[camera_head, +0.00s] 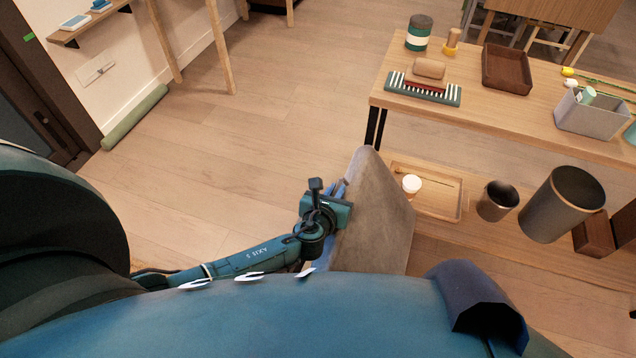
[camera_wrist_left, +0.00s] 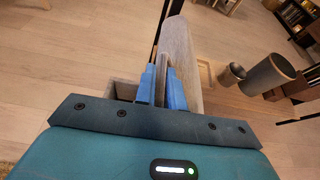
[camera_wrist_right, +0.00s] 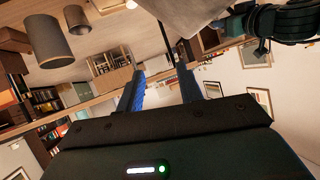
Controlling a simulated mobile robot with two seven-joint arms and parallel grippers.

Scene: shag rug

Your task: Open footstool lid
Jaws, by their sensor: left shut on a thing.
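The footstool lid (camera_head: 378,222) is a grey fabric-covered panel. It stands steeply tilted in the middle of the head view. My left gripper (camera_head: 341,192) is at its left edge. In the left wrist view the blue fingers (camera_wrist_left: 161,88) are shut on the lid (camera_wrist_left: 180,42), one on each side of its edge. A bit of the grey footstool body (camera_wrist_left: 124,90) shows to the left of the fingers; most of it is hidden. In the right wrist view my right gripper (camera_wrist_right: 163,84) has its fingers apart with nothing between them. The grey lid (camera_wrist_right: 190,14) shows at the top there.
A wooden table (camera_head: 480,98) stands at the right with a grey bin (camera_head: 590,115), a brown tray (camera_head: 507,68) and a brush on top. Its lower shelf holds a tray, a cup (camera_head: 497,201) and a dark cylinder (camera_head: 562,203).

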